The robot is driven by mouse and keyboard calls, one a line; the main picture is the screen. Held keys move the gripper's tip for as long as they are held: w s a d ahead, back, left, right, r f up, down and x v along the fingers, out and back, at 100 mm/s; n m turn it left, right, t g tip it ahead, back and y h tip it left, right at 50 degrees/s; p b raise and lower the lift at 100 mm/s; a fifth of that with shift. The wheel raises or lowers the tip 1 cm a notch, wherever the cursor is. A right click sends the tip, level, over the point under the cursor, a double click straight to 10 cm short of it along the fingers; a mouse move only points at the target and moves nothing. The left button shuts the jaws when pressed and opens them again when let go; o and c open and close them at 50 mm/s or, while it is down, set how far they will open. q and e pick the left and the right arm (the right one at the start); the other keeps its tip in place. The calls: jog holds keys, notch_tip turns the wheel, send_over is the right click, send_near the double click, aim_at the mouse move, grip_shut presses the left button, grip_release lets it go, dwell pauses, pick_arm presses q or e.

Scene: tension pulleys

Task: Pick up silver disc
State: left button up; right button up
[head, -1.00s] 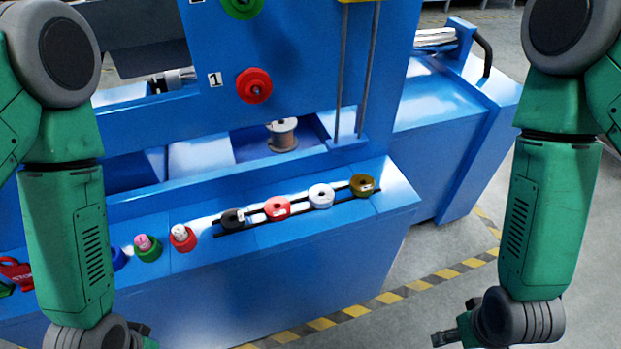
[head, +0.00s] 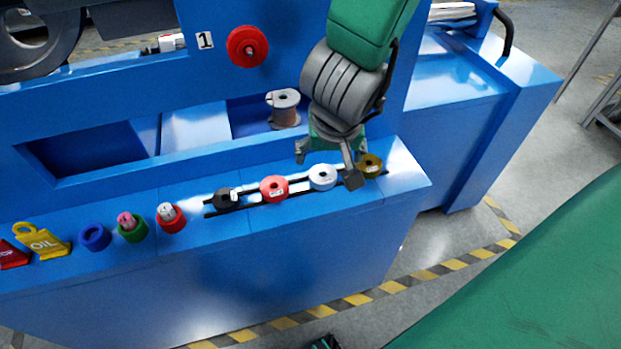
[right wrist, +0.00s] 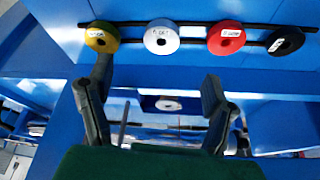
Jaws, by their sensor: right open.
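The silver disc (head: 322,177) is a pale ring with a dark centre hole, third from the left in a row of discs on a black rail on the blue bench. It also shows in the right wrist view (right wrist: 161,37). My right gripper (head: 327,165) is open above and just behind it, with one finger to each side in the picture. In the right wrist view the open fingers (right wrist: 157,80) are spread below the disc, with nothing between them. I cannot see a finger touching it.
A gold disc (head: 370,166) sits close on the right, beside a finger; red (head: 274,189) and black (head: 227,199) discs sit to the left. A spool (head: 284,108) stands in a recess behind. A red knob (head: 247,46) sticks out from the panel.

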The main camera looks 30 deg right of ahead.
jog(key=b, duration=0.3)
send_near(323, 173)
notch_tip(323, 173, down, 3)
jog(key=shift+s, duration=0.15)
jog(key=shift+w+d+f+b, duration=0.25)
jog(key=shift+w+f+b, duration=0.05)
jog(key=shift+f, duration=0.3)
jog(key=b+x, duration=0.1)
jog(key=x, duration=0.1)
jog(key=b+x, duration=0.2)
jog(key=x, duration=0.1)
jog(key=shift+w, duration=0.3)
jog(key=shift+r, duration=0.2)
jog(key=c, duration=1.3)
